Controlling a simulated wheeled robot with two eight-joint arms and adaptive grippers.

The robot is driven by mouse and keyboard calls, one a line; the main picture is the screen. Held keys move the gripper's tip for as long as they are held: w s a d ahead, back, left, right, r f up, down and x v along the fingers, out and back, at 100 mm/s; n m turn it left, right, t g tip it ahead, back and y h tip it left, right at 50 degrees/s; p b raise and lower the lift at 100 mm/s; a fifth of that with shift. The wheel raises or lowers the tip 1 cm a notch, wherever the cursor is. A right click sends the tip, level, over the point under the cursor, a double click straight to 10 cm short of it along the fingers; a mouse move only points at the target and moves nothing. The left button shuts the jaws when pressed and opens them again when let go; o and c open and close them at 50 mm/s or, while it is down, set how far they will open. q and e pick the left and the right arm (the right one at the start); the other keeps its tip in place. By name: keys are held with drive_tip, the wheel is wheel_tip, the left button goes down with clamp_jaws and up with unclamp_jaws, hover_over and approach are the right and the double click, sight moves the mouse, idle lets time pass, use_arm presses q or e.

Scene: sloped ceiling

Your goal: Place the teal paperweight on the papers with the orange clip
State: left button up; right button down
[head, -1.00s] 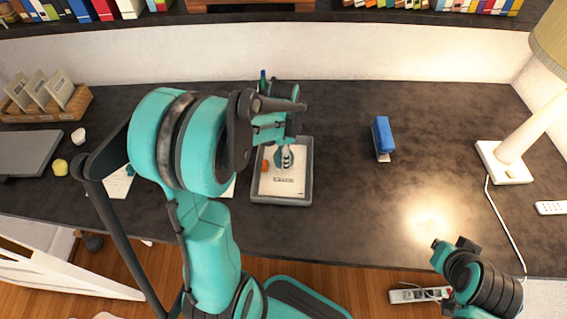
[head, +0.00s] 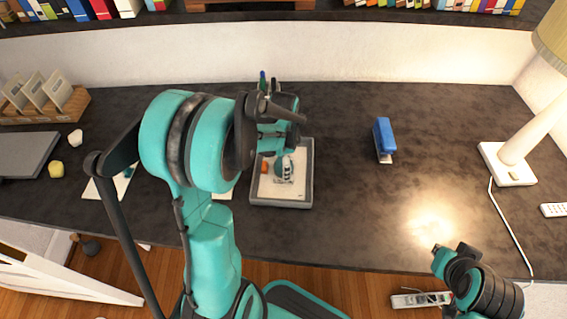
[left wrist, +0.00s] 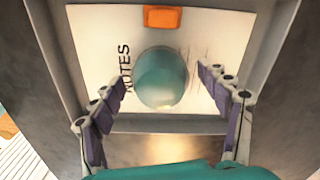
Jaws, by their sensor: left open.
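The teal paperweight (left wrist: 161,77), a smooth dome, rests on the white papers (left wrist: 100,45) marked NOTES in the left wrist view. The orange clip (left wrist: 162,16) is at the papers' top edge; it also shows in the head view (head: 265,167). The papers lie in a grey tray (head: 282,201). My left gripper (left wrist: 162,80) is open, its fingers on either side of the paperweight with visible gaps. In the head view the left gripper (head: 284,172) is over the tray and partly hides the paperweight. My right gripper (head: 438,252) is at the lower right, far from the tray; its jaws are unclear.
A blue stapler (head: 383,138) stands right of the tray. Another paper (head: 108,188) lies left, near a yellow item (head: 56,168) and a laptop (head: 25,152). The desk between stapler and lamp is clear.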

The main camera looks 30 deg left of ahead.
use_arm(q)
drive_tip(key=shift+r, duration=0.1)
drive_tip(key=shift+r+p, duration=0.3)
drive_tip(key=shift+r, duration=0.05)
wheel_tip(320, 180, up, 11)
drive_tip(key=p, duration=0.4)
drive_tip(key=s+d+r+n+t, duration=0.5)
drive_tip(key=s+d+n+t, duration=0.2)
drive_tip(key=s+d+n, duration=0.2)
drive_tip(key=shift+s+d+r+n, duration=0.4)
drive_tip(key=shift+s+d, duration=0.5)
drive_tip(key=shift+d, duration=0.2)
